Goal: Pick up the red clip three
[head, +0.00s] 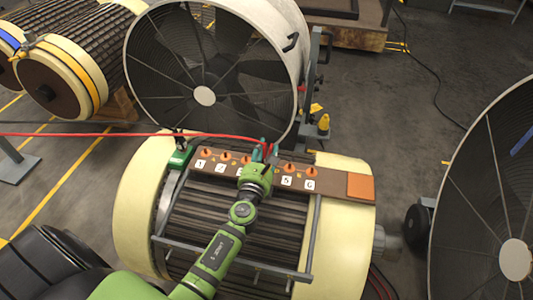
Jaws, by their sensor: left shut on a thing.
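My left gripper (268,154) is over the middle of a brown numbered board (330,186), close to its posts. It is shut on a small red clip (268,149) at the end of a red cable (110,134) that comes in from the left. The clip is mostly hidden between the fingers, and I cannot read a number on it. Orange posts stand along the board; labels 1 (201,163), 2 (220,168), 5 (286,181) and 6 (309,185) show. My gripper hides the board's middle. My right gripper is out of view.
The board lies across a cream-ended rotor (345,240) with grey bars. A large round fan (204,96) stands close behind it. Another fan (515,260) is at the right. More rotors (60,85) lie at the upper left. Floor at the upper right is mostly open.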

